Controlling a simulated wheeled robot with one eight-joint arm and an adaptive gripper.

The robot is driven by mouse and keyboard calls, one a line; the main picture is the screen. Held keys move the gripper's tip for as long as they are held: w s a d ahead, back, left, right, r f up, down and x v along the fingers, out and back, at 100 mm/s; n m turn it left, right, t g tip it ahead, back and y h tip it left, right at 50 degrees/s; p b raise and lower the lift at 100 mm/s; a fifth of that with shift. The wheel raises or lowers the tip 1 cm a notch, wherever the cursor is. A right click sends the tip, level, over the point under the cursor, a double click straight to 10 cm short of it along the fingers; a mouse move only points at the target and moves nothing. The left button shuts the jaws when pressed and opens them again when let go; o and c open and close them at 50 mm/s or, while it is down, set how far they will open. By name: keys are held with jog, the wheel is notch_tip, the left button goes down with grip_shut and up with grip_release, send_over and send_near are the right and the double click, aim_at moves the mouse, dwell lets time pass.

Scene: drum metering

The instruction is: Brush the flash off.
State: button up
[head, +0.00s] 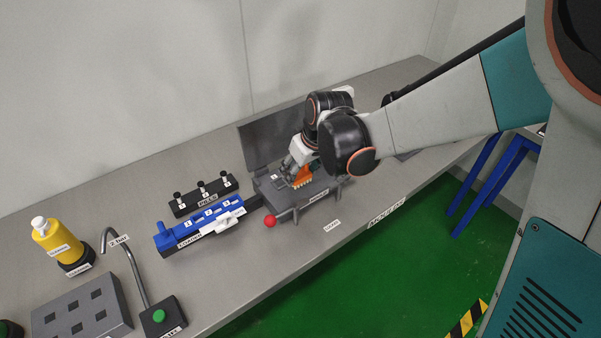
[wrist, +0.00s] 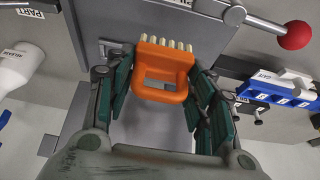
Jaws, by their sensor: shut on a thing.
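My gripper (head: 290,170) is over the grey mould (head: 315,207), whose lid (head: 262,143) stands open behind it. In the wrist view my gripper (wrist: 163,88) is shut on an orange brush (wrist: 165,62), with a green-padded finger on each side of its handle. The brush's pale bristles (wrist: 166,43) point away from the gripper, towards the grey block. The orange of the brush (head: 303,177) also shows in the head view, low over the mould. I cannot tell whether the bristles touch it. No flash can be made out.
A red ball handle (head: 270,221) sticks out at the mould's front left. Left of it are a blue unit (head: 167,243) and a black block with pegs (head: 229,183). A yellow bottle (head: 53,238), curved pipe and green button box (head: 160,317) stand farther left. The front bench strip is mostly clear.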

jog(key=shift+r+p, duration=1.3)
jog(key=shift+r, duration=0.9)
jog(key=shift+d+f, duration=0.15)
